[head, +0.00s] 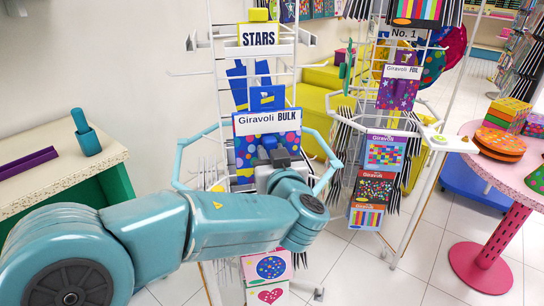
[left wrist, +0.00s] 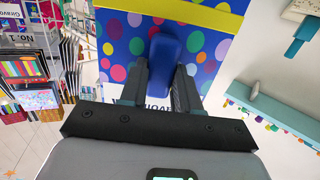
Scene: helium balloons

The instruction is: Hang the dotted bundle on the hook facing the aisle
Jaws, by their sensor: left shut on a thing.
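A blue pack with coloured dots (head: 243,153) stands on the white wire rack, under the "Giravoli BULK" sign (head: 262,123). In the left wrist view the dotted pack (left wrist: 206,45) fills the top middle, with a yellow band. My left gripper (head: 273,158) is in front of the pack. In the left wrist view its fingers (left wrist: 166,84) are shut on a plain blue tab (left wrist: 165,56). I cannot tell if the tab is joined to the pack. White wire hooks (head: 192,72) stick out from the rack; which one faces the aisle is unclear. My right gripper is not in view.
A teal rail (head: 181,158) curves around the rack at gripper height. A second wire rack (head: 399,100) with several packs stands to the right. A pink round table (head: 485,150) is at far right, a counter (head: 50,165) at left. White floor lies between rack and table.

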